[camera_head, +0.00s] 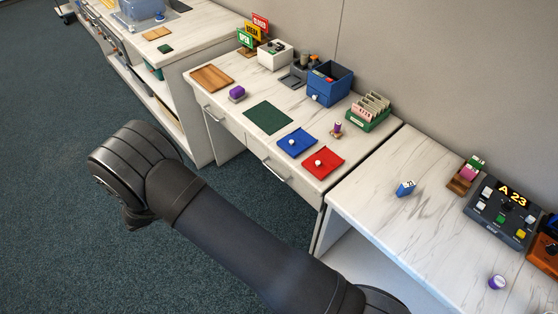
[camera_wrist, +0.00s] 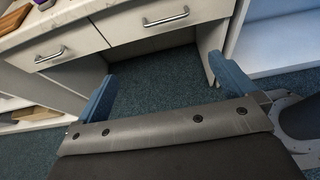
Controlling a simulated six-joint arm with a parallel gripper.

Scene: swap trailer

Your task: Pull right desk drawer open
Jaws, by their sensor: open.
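The right desk drawer (camera_head: 296,186) is the right of two pale drawers under the marble-topped desk. Its front looks flush and shut. Its silver bar handle (camera_head: 275,171) is in clear view; the handle also shows at the top of the wrist view (camera_wrist: 166,17). My gripper (camera_wrist: 161,68) is open and empty, its two blue fingers spread wide. In the wrist view the fingers point toward the desk, and the right drawer's handle lies beyond them, apart from them. In the head view my dark wrist hides most of the gripper, left of the desk over the floor.
The left drawer (camera_wrist: 75,45) is shut, with its own handle (camera_wrist: 50,55). A red tray (camera_head: 335,163), a blue tray (camera_head: 288,146) and a blue box (camera_head: 325,90) stand on the desk. A side table (camera_head: 375,200) adjoins at right. Carpet (camera_head: 60,220) before the desk is clear.

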